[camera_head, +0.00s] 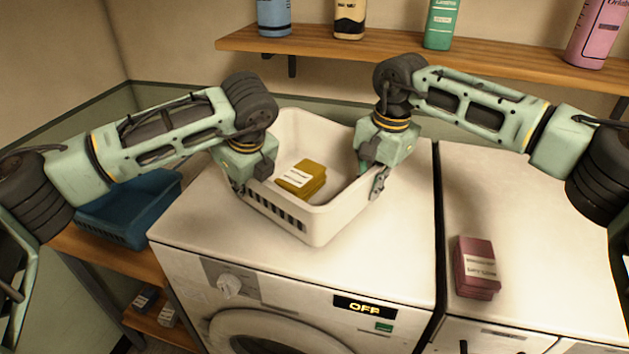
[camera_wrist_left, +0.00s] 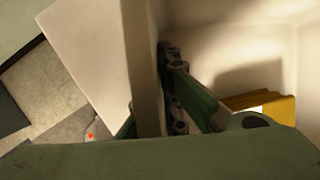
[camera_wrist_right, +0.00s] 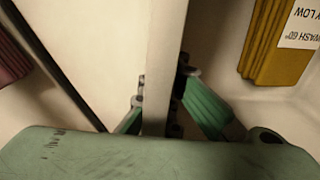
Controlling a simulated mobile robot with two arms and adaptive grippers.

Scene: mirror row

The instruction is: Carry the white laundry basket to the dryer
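The white laundry basket (camera_head: 318,222) stands upright on top of the left machine (camera_head: 390,262), a front-loader with a round door and a display reading "OFF". A yellow box (camera_head: 302,178) lies inside it. My left gripper (camera_head: 243,182) straddles the basket's left wall; the left wrist view shows one finger inside and one outside, close against the wall (camera_wrist_left: 146,70). My right gripper (camera_head: 371,178) grips the right wall (camera_wrist_right: 163,65) likewise, one finger on each side. Both look shut on the walls. The outer fingers are partly hidden.
The right machine (camera_head: 530,230) stands beside the left one, across a narrow gap, with a dark red box (camera_head: 476,268) on its top. A blue basket (camera_head: 128,208) sits on a wooden shelf unit at left. A wall shelf (camera_head: 400,53) with several bottles runs behind.

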